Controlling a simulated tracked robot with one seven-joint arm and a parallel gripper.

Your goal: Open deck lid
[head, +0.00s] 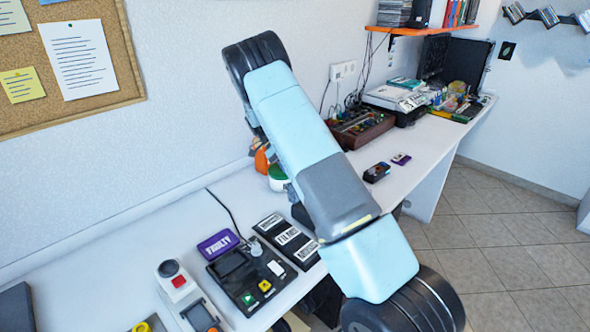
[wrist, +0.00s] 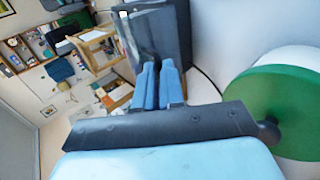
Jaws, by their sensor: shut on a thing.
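My gripper (wrist: 157,76) shows in the wrist view as blue fingers close together. It is shut on the near edge of a dark, glossy, partly see-through panel (wrist: 148,34), which appears to be the deck lid. The fingers cover the gripped edge, and I cannot tell how far the lid is tilted. A dark body (wrist: 184,40) is beside the panel. In the head view my arm crosses the middle of the bench and hides my gripper and most of the deck.
A green-and-white round object (wrist: 275,105) is close on the right in the wrist view. On the white bench are a purple FAULTY box (head: 218,244), a black button device (head: 247,275) and labelled black boxes (head: 287,241). A brown control box (head: 358,128) is farther back.

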